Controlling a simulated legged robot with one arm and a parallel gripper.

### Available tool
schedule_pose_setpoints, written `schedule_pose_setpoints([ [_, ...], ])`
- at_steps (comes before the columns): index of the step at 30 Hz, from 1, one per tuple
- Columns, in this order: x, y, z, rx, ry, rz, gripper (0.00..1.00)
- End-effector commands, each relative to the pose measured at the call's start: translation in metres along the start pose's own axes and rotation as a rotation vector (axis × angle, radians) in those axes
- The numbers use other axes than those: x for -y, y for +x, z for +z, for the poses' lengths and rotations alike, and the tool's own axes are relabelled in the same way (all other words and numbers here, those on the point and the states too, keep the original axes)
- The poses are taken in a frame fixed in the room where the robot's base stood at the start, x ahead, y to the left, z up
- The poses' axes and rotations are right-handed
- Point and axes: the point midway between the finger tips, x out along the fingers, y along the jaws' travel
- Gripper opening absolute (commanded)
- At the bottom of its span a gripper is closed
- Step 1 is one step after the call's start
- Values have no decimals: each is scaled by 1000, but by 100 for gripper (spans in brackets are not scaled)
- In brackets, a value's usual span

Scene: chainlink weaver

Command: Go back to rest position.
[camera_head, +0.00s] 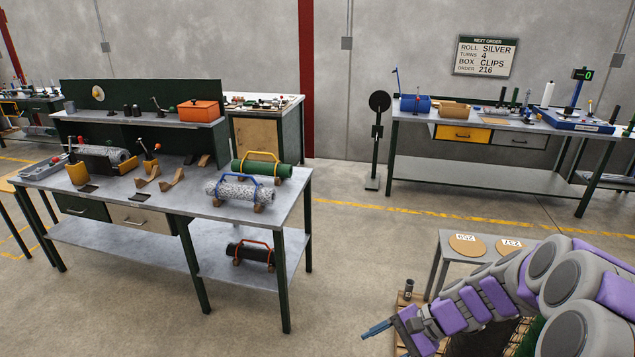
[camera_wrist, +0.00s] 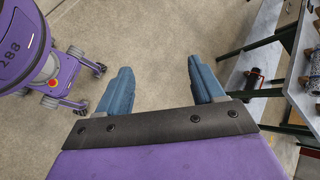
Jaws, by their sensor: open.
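My gripper (camera_wrist: 158,88) is open and empty in the wrist view, with its two blue fingers apart over bare concrete floor. In the head view my gripper (camera_head: 377,328) is at the bottom, right of the near workbench, with its blue fingers pointing left. My purple and grey arm reaches in from the right edge. Nothing is between the fingers.
The near workbench (camera_head: 150,208) holds wire rolls, including a green roll (camera_head: 262,168) and a silver roll (camera_head: 240,190). A small table (camera_head: 455,239) with round discs stands behind my arm. A far bench (camera_head: 480,178) stands along the wall. Open floor (camera_head: 350,260) lies between.

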Motion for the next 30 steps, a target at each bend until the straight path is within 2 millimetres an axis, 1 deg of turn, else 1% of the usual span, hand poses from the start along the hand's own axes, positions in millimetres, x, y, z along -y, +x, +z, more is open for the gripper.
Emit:
schedule_pose_setpoints([
  [1, 0, 1, 20, -4, -54, 46, 68],
  [6, -15, 2, 73, -22, -207, 194, 68],
  [9, -29, 1, 101, -36, -291, 284, 68],
  [11, -37, -2, 116, -49, -341, 334, 68],
  [15, -61, -7, 147, -78, -446, 454, 68],
  [20, -91, -19, 176, -126, -559, 582, 68],
  [21, -100, -22, 181, -137, -584, 616, 68],
  [24, -119, -31, 194, -169, -644, 689, 68],
  [30, -151, -47, 208, -223, -722, 798, 68],
])
